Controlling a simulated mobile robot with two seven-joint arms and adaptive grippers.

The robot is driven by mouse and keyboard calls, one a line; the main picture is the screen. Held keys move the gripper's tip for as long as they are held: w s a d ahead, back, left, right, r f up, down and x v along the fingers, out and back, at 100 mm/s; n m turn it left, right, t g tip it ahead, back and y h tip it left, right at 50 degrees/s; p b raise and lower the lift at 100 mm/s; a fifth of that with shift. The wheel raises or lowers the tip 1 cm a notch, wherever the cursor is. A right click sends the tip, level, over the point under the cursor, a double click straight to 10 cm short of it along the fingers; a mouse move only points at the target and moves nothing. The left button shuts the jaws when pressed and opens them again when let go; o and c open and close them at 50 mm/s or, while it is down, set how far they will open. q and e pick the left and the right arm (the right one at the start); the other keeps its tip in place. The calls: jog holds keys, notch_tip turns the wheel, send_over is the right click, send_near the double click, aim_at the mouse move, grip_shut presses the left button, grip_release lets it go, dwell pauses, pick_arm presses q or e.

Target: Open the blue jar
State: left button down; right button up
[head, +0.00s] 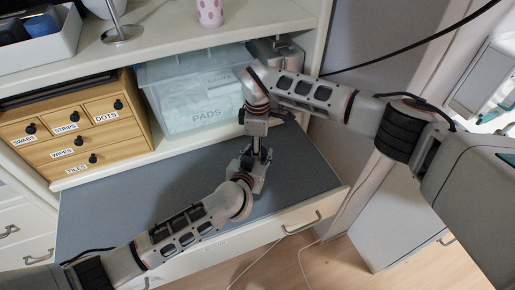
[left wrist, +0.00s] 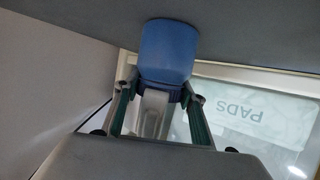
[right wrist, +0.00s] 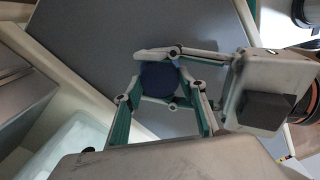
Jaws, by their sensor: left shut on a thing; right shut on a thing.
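The blue jar (left wrist: 168,48) stands on the grey surface; the left wrist view is upside down and shows its lighter blue body. A dark blue lid (right wrist: 160,80) shows as a round disc in the right wrist view. My left gripper (head: 256,163) comes from the side and is shut around the jar. My right gripper (head: 257,146) comes from above and is shut around the lid. In the head view the two grippers almost wholly hide the jar. I cannot tell whether the lid is loose.
A clear bin (head: 200,92) marked PADS and a wooden drawer unit (head: 75,133) stand on the shelf behind. The grey pull-out surface (head: 130,205) is otherwise clear. A drawer front with a handle (head: 301,224) is below its front edge. A pink dotted cup (head: 210,13) stands above.

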jog(key=o, duration=1.2)
jog(key=shift+r, duration=2.25)
jog(key=shift+c, duration=0.3)
notch_tip(320, 180, up, 3)
jog(key=m, duration=0.3)
jog(key=shift+r, duration=0.1)
jog(key=shift+f, duration=3.9)
